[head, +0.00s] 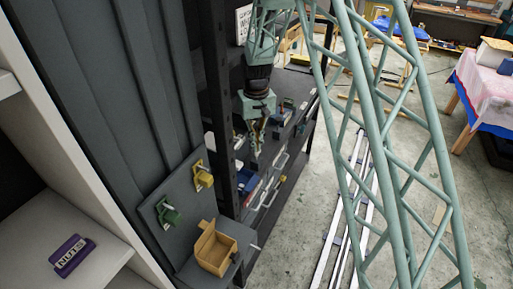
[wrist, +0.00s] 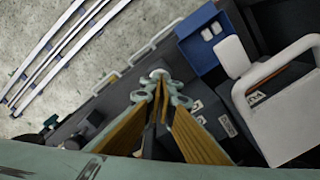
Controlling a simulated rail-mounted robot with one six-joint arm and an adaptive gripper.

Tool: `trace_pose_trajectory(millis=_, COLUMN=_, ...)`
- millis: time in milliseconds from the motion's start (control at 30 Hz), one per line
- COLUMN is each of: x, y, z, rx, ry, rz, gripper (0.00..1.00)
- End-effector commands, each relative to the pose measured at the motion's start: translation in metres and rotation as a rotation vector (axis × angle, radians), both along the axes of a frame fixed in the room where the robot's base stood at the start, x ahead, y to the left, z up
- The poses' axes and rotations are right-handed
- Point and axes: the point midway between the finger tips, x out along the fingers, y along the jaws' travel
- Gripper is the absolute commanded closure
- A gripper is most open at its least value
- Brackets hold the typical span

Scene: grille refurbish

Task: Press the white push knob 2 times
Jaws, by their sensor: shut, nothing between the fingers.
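My gripper (head: 256,146) hangs from the arm in front of the dark shelf unit, pointing down, its fingers together and empty. In the wrist view my gripper (wrist: 160,88) has its fingertips meeting near the middle, over the shelf contents. I cannot clearly pick out the white push knob. A small white peg (head: 255,247) sticks out beside the open yellow box, low and well apart from my gripper; I cannot tell if it is the knob. A pale round shape shows right at the fingertips in the wrist view, and I cannot tell it from the fingertips themselves.
A green fixture (head: 168,214) and a yellow fixture (head: 203,175) are on the grey panel. The open yellow box (head: 214,249) stands below them. A blue bin (wrist: 203,38) and a white-framed part (wrist: 275,105) lie right of the fingers. White rails (head: 345,215) lie on the floor.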

Motion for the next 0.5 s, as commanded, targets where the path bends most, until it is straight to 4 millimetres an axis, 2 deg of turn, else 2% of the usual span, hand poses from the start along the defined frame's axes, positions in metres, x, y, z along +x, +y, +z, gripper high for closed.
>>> trace_pose_trajectory(millis=500, x=0.0, y=0.0, z=0.029, rx=0.0, ry=0.001, rz=0.0, gripper=1.0)
